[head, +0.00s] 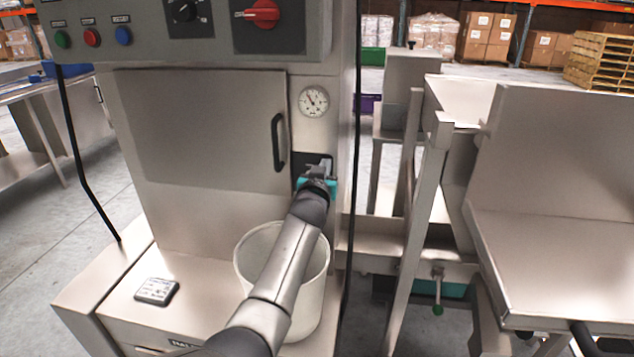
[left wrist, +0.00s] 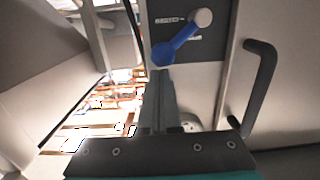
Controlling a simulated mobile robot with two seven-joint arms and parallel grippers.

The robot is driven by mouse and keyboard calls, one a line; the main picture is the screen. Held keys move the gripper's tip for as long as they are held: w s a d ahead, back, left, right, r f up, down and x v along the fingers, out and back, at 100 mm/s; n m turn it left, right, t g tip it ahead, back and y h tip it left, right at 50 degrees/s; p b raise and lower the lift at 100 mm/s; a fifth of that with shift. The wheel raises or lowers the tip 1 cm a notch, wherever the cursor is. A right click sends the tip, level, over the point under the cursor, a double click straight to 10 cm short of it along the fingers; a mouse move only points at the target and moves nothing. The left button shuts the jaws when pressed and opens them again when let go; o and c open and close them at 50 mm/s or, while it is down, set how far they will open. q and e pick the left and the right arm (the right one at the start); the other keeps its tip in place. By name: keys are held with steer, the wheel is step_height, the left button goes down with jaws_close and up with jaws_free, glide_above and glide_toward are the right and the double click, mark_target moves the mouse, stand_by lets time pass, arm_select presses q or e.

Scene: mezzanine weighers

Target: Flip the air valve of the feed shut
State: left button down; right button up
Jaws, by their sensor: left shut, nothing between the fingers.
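The air valve shows in the left wrist view as a blue lever (left wrist: 181,42) with a pale round end, lying slantwise across a dark plate (left wrist: 205,47) with small labels. In the head view the dark plate (head: 303,160) is on the cabinet front below the gauge, and the lever is hidden behind my left gripper (head: 319,170). That gripper is shut and empty, in front of the plate. In the left wrist view its closed fingertips (left wrist: 160,73) are by the blue end of the lever; I cannot tell whether they touch. My right gripper is not in view.
A black door handle (head: 278,142) stands out left of the plate, and a round gauge (head: 313,101) is above. A white bucket (head: 311,300) stands under my left arm. A control box (head: 210,38) overhangs the top. A steel frame and chute (head: 560,160) stand to the right.

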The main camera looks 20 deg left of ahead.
arm_select(q)
steer(key=m+b, duration=0.1)
steer(key=d+f+m+b, duration=0.1)
steer(key=m, duration=0.1)
steer(key=f+m+b, duration=0.1)
steer(key=shift+w+d+f+y, duration=0.25)
steer(key=shift+w+d+y, duration=0.05)
steer(key=shift+w+d, duration=0.05)
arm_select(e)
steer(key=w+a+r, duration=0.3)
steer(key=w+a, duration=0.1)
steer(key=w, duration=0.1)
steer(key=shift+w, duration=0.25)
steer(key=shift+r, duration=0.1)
